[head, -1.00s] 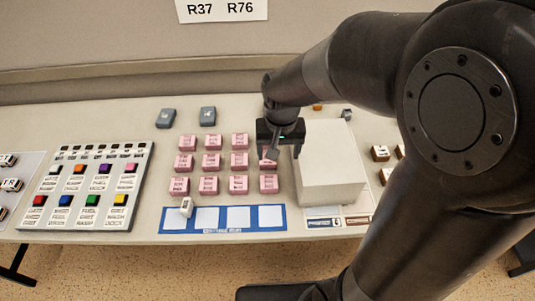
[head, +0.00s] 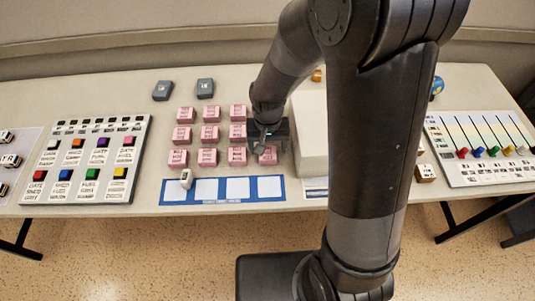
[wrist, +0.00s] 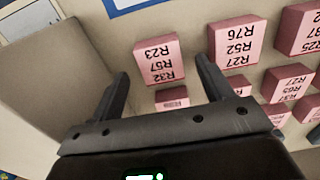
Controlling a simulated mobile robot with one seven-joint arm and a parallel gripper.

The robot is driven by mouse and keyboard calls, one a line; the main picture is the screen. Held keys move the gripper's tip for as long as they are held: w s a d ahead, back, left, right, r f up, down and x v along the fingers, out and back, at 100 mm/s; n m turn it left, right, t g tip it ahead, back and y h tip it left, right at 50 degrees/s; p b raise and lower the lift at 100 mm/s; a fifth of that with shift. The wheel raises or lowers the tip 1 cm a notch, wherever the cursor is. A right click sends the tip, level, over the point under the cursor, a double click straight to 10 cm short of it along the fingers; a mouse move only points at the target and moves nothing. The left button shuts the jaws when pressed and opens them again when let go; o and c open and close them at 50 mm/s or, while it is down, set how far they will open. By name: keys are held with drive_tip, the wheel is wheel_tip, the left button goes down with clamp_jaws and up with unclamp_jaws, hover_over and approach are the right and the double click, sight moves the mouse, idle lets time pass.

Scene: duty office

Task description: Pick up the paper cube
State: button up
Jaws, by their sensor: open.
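Several pink cubes with printed codes stand in rows on the table; which one is the paper cube is not marked. My gripper (head: 268,135) is open and empty over the right-hand column. In the wrist view my open fingers (wrist: 163,82) point towards a pink cube (wrist: 157,60) reading R23, R57, R32 upside down. This looks like the front-row right cube (head: 268,155) in the head view. The fingers appear apart from it. A second pink cube (wrist: 172,98) lies behind it, partly hidden by my gripper. The column's farther cubes are hidden by my arm.
A white box (head: 308,115) stands close to the right of my gripper. A blue-bordered strip (head: 222,190) with white squares lies in front, a small white block (head: 187,179) on it. A button panel (head: 85,160) is left, a slider panel (head: 485,147) far right. Two grey blocks (head: 205,86) stand behind.

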sight(268, 155)
drive_tip(key=shift+f, duration=1.45)
drive_tip(key=c, duration=1.1)
drive_tip(key=shift+r, duration=0.1)
